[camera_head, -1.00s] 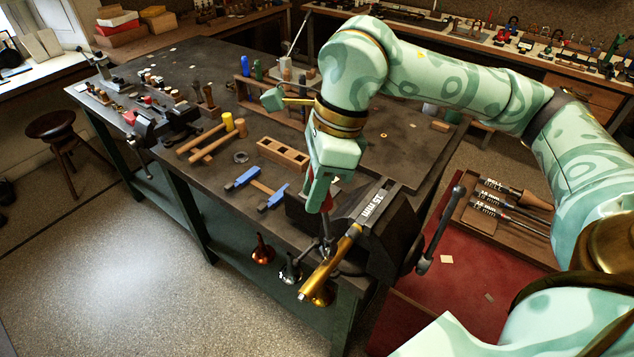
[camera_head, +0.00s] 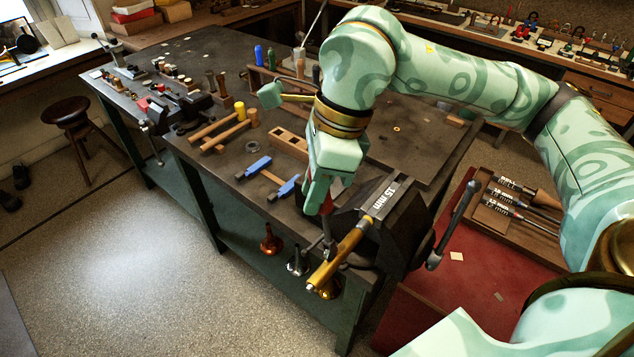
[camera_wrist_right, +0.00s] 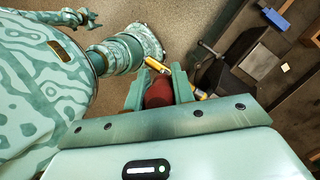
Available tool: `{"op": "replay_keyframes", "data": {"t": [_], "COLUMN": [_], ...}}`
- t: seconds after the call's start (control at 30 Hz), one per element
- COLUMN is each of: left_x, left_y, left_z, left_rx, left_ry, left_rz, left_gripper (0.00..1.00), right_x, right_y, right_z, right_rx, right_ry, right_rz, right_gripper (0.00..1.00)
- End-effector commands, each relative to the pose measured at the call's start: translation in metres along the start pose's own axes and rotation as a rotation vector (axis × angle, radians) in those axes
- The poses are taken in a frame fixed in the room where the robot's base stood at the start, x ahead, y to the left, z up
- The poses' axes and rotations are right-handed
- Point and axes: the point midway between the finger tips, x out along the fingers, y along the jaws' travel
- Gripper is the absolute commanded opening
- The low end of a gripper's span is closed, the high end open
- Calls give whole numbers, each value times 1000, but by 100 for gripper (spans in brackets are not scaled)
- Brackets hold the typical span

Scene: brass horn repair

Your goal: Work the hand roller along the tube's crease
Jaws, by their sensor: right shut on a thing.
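A brass tube (camera_head: 345,247) sticks out from the bench vise (camera_head: 388,228), slanting down to the lower left. My right gripper (camera_head: 322,203) is shut on the red handle of the hand roller (camera_head: 327,208). The roller's metal end points down at the tube's side; I cannot tell whether it touches. In the right wrist view the red handle (camera_wrist_right: 158,94) sits between both fingers, with part of the tube (camera_wrist_right: 157,65) behind it. The crease cannot be made out.
The workbench (camera_head: 215,180) holds mallets (camera_head: 222,130), a blue-ended tool (camera_head: 268,178) and a wooden block (camera_head: 290,145). Small horn bells (camera_head: 270,242) hang at its front edge. The vise handle (camera_head: 452,225) sticks out right, above a red mat (camera_head: 440,285).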

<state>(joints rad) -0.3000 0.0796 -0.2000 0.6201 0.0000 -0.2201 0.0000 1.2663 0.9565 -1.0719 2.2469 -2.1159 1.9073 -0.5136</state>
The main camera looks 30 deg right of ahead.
Motion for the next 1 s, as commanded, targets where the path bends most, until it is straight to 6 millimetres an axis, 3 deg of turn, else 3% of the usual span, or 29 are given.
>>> {"op": "replay_keyframes", "data": {"t": [0.83, 1.0], "left_x": [4, -2], "left_y": [0, 0], "left_z": [1, 0], "left_rx": [0, 0], "left_ry": [-1, 0], "left_rz": [0, 0], "left_gripper": [48, 48], "right_x": [2, -6], "right_y": [13, 14], "right_z": [12, 15], "right_rx": [2, 1], "right_ry": [2, 1], "right_rz": [2, 0], "right_gripper": [0, 0]}}
